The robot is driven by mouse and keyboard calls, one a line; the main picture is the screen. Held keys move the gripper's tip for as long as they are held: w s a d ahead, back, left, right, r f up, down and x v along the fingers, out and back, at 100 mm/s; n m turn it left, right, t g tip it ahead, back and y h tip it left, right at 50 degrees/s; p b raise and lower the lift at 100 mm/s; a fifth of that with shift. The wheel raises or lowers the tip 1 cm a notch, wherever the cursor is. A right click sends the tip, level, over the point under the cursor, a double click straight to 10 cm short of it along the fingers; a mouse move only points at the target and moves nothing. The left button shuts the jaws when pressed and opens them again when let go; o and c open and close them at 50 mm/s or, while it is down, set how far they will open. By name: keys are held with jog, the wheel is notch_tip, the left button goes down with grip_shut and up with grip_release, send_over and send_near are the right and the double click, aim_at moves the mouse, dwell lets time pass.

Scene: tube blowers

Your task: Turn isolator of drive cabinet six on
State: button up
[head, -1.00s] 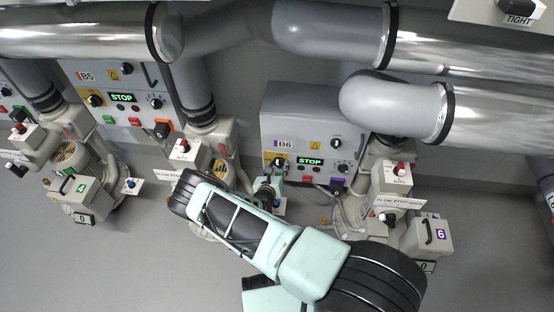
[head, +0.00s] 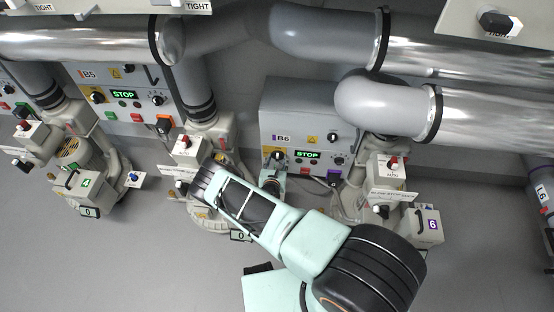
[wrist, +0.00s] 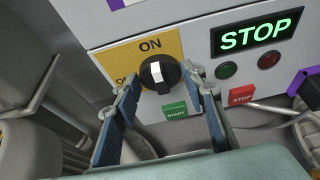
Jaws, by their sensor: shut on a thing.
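Drive cabinet B6 (head: 305,115) is a grey wall box with a green-lit STOP display (head: 307,155). Its isolator is a black rotary knob (wrist: 160,72) on a yellow plate (wrist: 130,52) marked ON above and OFF at the left. The knob's white mark points up towards ON. My gripper (wrist: 164,82) is shut on the knob, one blue-padded finger on each side. In the head view my gripper (head: 277,166) reaches the lower left of the cabinet front, and the knob is partly hidden behind it.
A green START button (wrist: 175,110) and a red STOP button (wrist: 241,95) sit close by the fingers. A purple-framed switch (head: 333,177) is at the lower right. Cabinet B5 (head: 110,75) stands left. Silver pipes (head: 480,115) run above; blower units stand on both sides.

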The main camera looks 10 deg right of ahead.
jog(key=o, duration=1.2)
jog(key=shift+c, duration=0.2)
jog(key=v, duration=1.2)
jog(key=shift+r, duration=0.1)
